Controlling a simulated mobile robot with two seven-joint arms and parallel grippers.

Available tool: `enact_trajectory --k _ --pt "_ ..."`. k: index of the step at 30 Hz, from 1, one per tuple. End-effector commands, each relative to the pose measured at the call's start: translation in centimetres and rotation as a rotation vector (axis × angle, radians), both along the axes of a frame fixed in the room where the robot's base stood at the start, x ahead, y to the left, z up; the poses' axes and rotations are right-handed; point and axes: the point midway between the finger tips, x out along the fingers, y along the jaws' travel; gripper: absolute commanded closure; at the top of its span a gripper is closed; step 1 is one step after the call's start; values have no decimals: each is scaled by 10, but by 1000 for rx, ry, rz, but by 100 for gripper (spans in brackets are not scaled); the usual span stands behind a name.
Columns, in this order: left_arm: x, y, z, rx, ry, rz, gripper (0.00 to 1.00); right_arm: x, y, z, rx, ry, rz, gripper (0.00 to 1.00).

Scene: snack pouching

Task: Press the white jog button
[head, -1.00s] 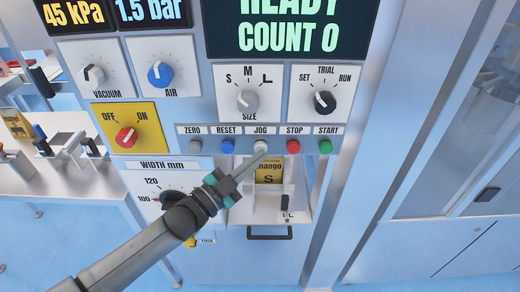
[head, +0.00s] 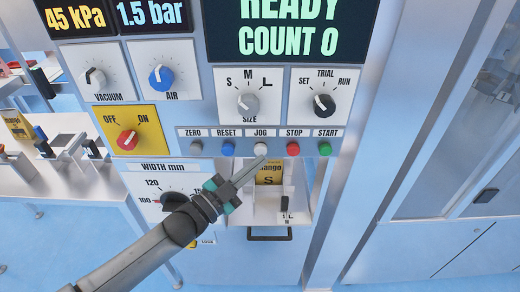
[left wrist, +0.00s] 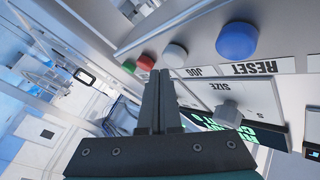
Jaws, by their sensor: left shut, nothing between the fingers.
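The white jog button (head: 260,149) sits under the JOG label in the row of buttons on the machine panel. It shows as a pale round cap in the left wrist view (left wrist: 175,54). My left gripper (head: 264,159) is shut and empty. Its fingertips lie just below the jog button in the head view. In the left wrist view the fingertips (left wrist: 158,73) point toward the panel, beside the jog button and the red button. I cannot tell whether they touch anything. The button's face is not covered. My right gripper is not in view.
The blue reset button (head: 228,149) and red stop button (head: 293,149) flank the jog button. The grey zero button (head: 195,148) and green start button (head: 325,149) are farther out. The size knob (head: 247,103) is above. An opening below holds a yellow pouch (head: 268,174).

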Motion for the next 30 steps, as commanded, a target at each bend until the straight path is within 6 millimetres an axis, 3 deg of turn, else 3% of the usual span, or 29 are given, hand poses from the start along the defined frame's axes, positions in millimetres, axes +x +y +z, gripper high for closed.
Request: enact_trajectory --k 8,24,30 --pt "-3 0 0 -1 1 0 100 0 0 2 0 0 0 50" --pt "-54 0 1 -1 1 0 100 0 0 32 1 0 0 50" --pt "-60 0 0 -1 0 1 100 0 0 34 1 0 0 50"
